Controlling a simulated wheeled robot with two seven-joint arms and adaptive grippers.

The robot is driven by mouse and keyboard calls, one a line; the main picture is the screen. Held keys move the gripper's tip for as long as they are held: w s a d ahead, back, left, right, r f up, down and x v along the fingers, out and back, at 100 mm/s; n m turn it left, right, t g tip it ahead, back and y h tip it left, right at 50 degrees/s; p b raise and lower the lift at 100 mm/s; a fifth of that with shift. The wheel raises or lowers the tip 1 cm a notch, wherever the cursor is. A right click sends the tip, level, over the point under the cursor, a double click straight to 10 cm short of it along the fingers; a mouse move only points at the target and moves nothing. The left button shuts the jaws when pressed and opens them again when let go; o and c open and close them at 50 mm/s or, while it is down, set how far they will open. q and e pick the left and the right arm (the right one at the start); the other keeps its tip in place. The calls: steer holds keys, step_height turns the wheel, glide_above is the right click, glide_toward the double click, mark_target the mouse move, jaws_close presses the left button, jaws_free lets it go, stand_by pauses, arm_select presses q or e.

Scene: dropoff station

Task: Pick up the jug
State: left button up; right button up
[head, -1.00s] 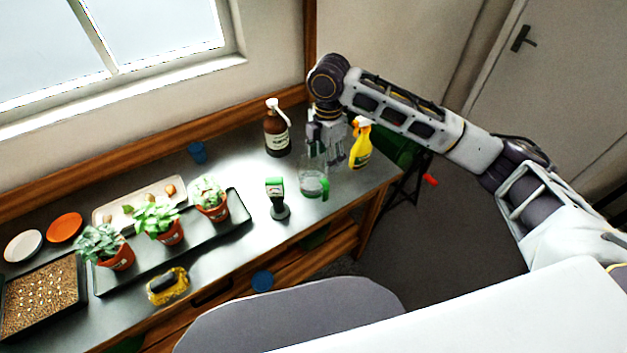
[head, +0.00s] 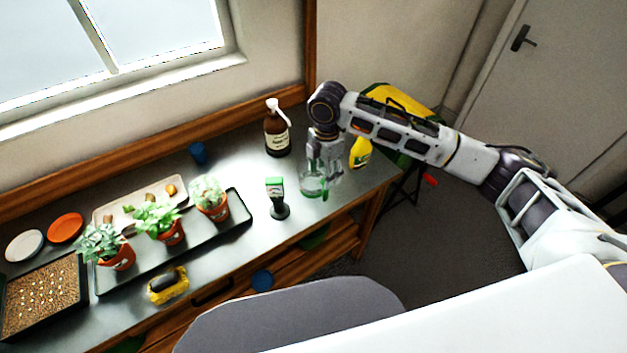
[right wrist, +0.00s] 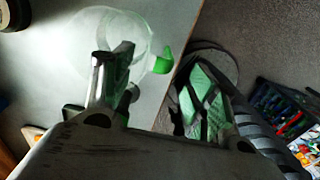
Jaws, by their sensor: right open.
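The jug (head: 312,188) is clear with a green handle and stands upright near the right end of the metal bench. It also shows in the right wrist view as a clear round body with a green handle (right wrist: 161,62). My right gripper (head: 325,172) is open and points down at the jug, its fingers overlapping the jug's upper part in the head view. In the right wrist view one finger lies across the jug's rim area. I cannot tell whether a finger touches it. My left gripper is not in view.
A yellow spray bottle (head: 361,152) stands just right of my right gripper, and a brown pump bottle (head: 277,135) behind left. A green-topped stamp-like tool (head: 277,198) stands left of the jug. Potted plants (head: 165,224) are further left. The bench's right edge is close.

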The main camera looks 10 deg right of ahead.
mark_target(314, 181)
steer(key=shift+s+f+p, duration=0.1)
steer(key=shift+f+p, duration=0.2)
steer(key=shift+f, duration=1.95)
jaws_close()
